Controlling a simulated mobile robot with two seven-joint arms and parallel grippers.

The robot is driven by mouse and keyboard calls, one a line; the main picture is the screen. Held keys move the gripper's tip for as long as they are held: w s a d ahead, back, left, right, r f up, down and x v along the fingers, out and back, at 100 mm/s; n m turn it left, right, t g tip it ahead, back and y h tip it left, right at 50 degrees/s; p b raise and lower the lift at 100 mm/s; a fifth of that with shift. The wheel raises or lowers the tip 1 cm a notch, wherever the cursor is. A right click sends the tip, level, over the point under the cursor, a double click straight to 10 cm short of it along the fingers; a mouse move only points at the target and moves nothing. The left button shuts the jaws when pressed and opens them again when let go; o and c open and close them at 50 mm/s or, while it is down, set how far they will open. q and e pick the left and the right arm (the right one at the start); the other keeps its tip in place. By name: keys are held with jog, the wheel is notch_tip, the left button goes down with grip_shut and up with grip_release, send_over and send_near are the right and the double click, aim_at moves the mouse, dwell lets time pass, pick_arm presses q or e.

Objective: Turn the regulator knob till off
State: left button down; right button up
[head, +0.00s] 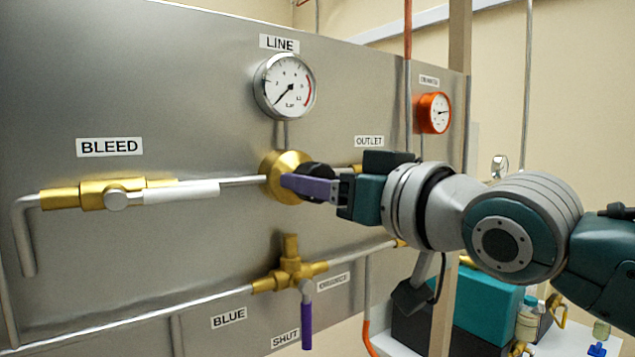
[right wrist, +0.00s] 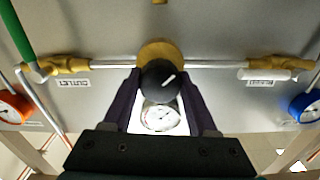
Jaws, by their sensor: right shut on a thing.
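The regulator's brass body (head: 279,168) is on the steel panel under the LINE gauge (head: 285,86). Its black round knob (head: 319,176) faces out from the panel and is partly hidden by my gripper. My right gripper (head: 303,186) is shut on the knob, with its purple fingers on either side of it. In the right wrist view the knob (right wrist: 159,82) sits between the fingers of the gripper (right wrist: 160,90), and a white mark on it slants to the upper right. The LINE gauge needle points to the lower left. My left gripper is not in view.
A white-handled BLEED valve (head: 180,193) is left of the regulator. A brass valve with a purple handle (head: 307,325) is below, near a SHUT label. An orange gauge (head: 434,113) is at the right. A blue-rimmed gauge (right wrist: 305,107) shows in the right wrist view.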

jog(key=o, duration=1.4)
jog(key=b+v, duration=0.1)
jog(key=v, duration=0.9)
